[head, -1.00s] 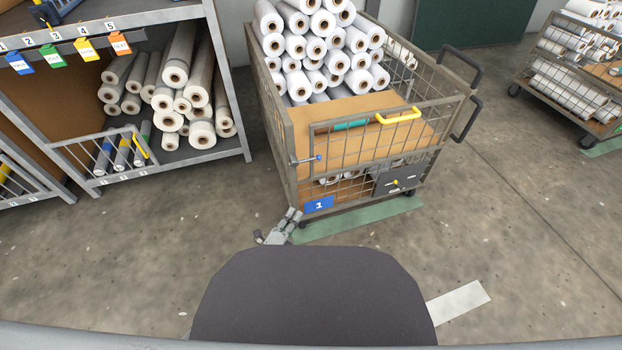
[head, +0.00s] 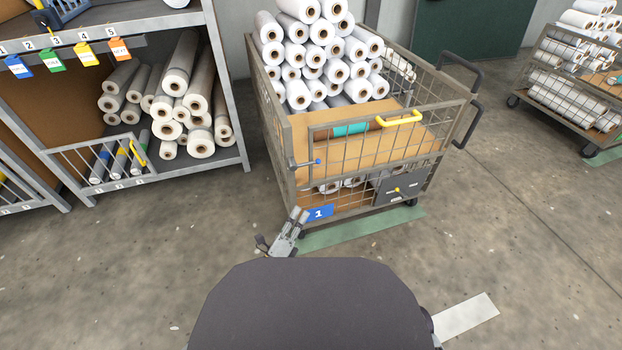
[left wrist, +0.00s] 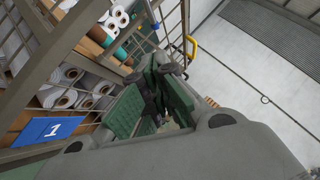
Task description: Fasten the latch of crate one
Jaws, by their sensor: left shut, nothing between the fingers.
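Crate one is a wire-mesh trolley (head: 290,190) with a blue number 1 plate (head: 319,212) at its lower front left; the plate also shows in the left wrist view (left wrist: 47,131). The latch (head: 318,161) is a small bolt with a blue knob at the left side of the front gate. The gate (head: 385,153) stands upright with a yellow handle (head: 401,118). My left gripper (head: 299,215) is shut and empty, below the latch and beside the number plate in the picture. In the left wrist view its fingers (left wrist: 160,90) are together. My right gripper is out of view.
A shelf rack (head: 240,110) with rolls stands at the left. Another loaded trolley (head: 575,105) stands at the far right. White rolls (head: 318,55) fill the back of crate one. The floor (head: 110,270) in front is mostly clear.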

